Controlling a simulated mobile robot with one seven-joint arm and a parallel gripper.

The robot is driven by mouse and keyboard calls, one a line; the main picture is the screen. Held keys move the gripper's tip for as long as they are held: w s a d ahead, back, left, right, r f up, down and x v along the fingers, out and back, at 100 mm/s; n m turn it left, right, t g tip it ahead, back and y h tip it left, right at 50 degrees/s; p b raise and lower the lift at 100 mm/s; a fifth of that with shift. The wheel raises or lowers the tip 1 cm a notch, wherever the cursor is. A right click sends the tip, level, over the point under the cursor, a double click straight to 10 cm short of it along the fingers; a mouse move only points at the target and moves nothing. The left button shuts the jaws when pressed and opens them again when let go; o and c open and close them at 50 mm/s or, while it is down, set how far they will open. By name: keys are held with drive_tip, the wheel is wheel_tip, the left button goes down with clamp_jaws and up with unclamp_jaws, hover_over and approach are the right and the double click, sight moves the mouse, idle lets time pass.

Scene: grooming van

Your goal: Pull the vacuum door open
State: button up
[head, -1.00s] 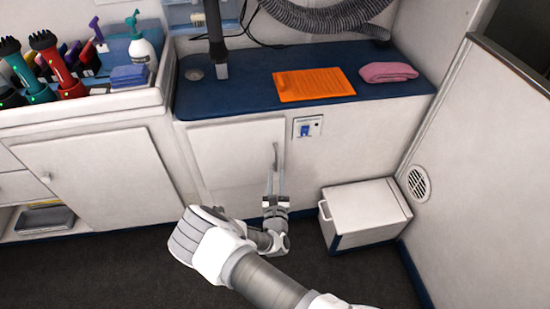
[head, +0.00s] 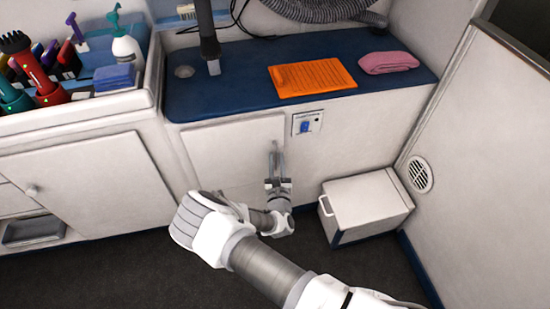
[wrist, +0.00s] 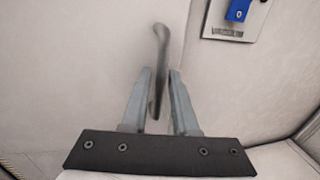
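The vacuum door (head: 222,152) is the white panel under the blue counter. It looks closed, flush with the cabinet front. Its grey upright handle is near the door's right edge and shows clearly in the wrist view (wrist: 160,50). My gripper (head: 275,160) is at the handle in the head view, partly covering it. In the wrist view my gripper (wrist: 160,75) has its two fingers apart, with the lower part of the handle between them. A gap shows between the handle and the right finger; contact with the left finger cannot be told.
A white box (head: 366,206) stands on the floor right of the door. An orange mat (head: 312,78) and a pink towel (head: 388,62) lie on the counter. Dark floor in front is clear.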

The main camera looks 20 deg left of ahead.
clamp_jaws()
idle(1.5)
